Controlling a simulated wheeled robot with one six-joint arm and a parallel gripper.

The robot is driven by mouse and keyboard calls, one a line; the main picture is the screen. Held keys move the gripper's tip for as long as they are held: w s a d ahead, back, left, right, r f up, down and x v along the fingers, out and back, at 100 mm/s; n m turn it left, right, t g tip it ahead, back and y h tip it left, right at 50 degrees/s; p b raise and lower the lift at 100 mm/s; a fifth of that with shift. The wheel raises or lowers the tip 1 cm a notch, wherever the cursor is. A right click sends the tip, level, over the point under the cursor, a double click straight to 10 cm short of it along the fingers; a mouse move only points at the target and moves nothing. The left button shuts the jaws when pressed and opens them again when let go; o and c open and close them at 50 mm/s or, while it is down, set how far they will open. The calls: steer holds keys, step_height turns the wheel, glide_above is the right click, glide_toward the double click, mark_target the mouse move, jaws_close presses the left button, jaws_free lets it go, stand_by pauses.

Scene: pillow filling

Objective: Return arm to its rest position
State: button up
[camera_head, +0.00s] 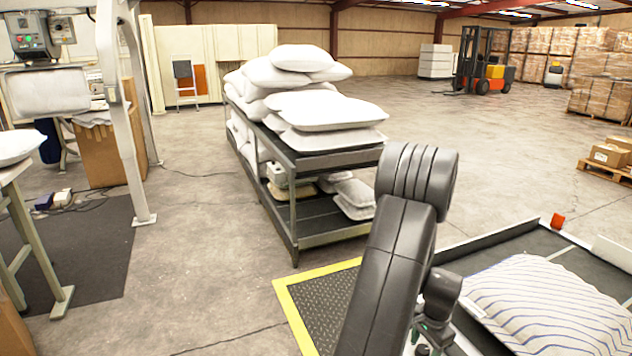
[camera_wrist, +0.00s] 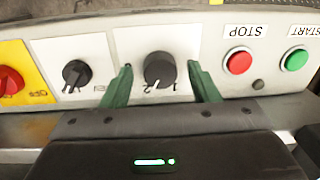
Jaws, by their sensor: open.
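In the wrist view, my gripper (camera_wrist: 160,67) is open. Its two green fingers stand on either side of a dark round knob (camera_wrist: 159,70) marked 1 and 2, with a visible gap on each side and nothing held. The knob is on a pale control panel (camera_wrist: 208,45), whose lettering appears upside down. In the head view, my dark grey arm (camera_head: 392,262) is bent and reaches down at the lower centre. My gripper is mostly hidden behind the arm there.
The panel also has a red STOP button (camera_wrist: 238,61), a green START button (camera_wrist: 295,59), a smaller black knob (camera_wrist: 76,73) and a red switch (camera_wrist: 9,80). A striped pillow (camera_head: 545,305) lies at lower right. A cart (camera_head: 292,205) of white pillows stands beyond my arm.

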steer(key=shift+r+m+p, duration=0.1)
steer(key=shift+m+p, duration=0.5)
steer(key=shift+m, duration=0.6)
steer(key=shift+r, duration=0.15)
steer(key=shift+s+r, duration=0.2)
steer(key=shift+r, duration=2.85)
steer(key=shift+s, duration=0.1)
